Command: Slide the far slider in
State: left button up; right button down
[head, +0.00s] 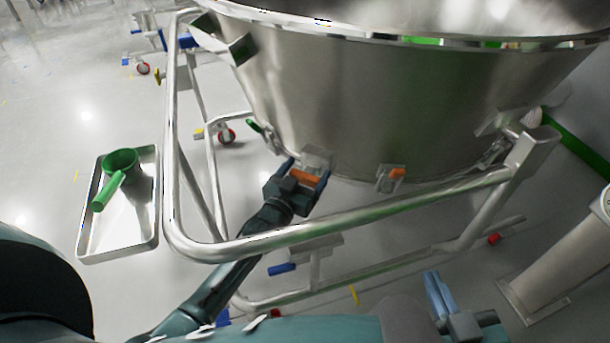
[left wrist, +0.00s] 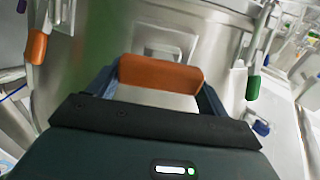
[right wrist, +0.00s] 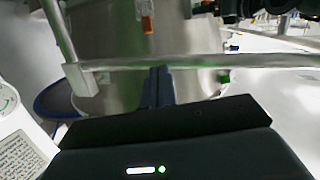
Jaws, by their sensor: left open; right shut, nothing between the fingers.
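An orange slider block (head: 306,178) sits on a metal bracket low on the steel vessel (head: 350,110). My left gripper (head: 308,183) is at it; in the left wrist view the open fingers (left wrist: 160,85) stand either side of the orange block (left wrist: 160,73). I cannot tell whether they touch it. A second orange-tipped fitting (head: 397,173) is further right on the vessel; an orange tip also shows in the right wrist view (right wrist: 148,23). My right gripper (head: 438,293) is shut and empty, in front of the frame rail; its fingers show together in the right wrist view (right wrist: 158,88).
A tubular steel frame (head: 290,234) surrounds the vessel, its front rail crossing between my body and the vessel. A green-handled fitting (left wrist: 253,85) is beside the slider. A tray (head: 118,247) with a green scoop (head: 120,163) is at left. A grey pedestal (head: 555,265) stands at right.

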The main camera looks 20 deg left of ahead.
pick_arm(q)
jog(key=o, duration=0.3)
jog(key=shift+f, duration=0.15)
jog(key=shift+s, duration=0.1)
jog(key=s+p, duration=0.1)
jog(key=s, duration=0.3)
jog(key=s+a+p, duration=0.1)
jog(key=s, duration=0.3)
jog(key=s+a+p, duration=0.1)
jog(key=s, duration=0.4)
jog(key=shift+a, duration=0.25)
pick_arm(e)
jog(key=shift+s+d+r+m+g+h, duration=0.35)
jog(key=shift+s+g, duration=0.2)
jog(key=shift+g, duration=0.35)
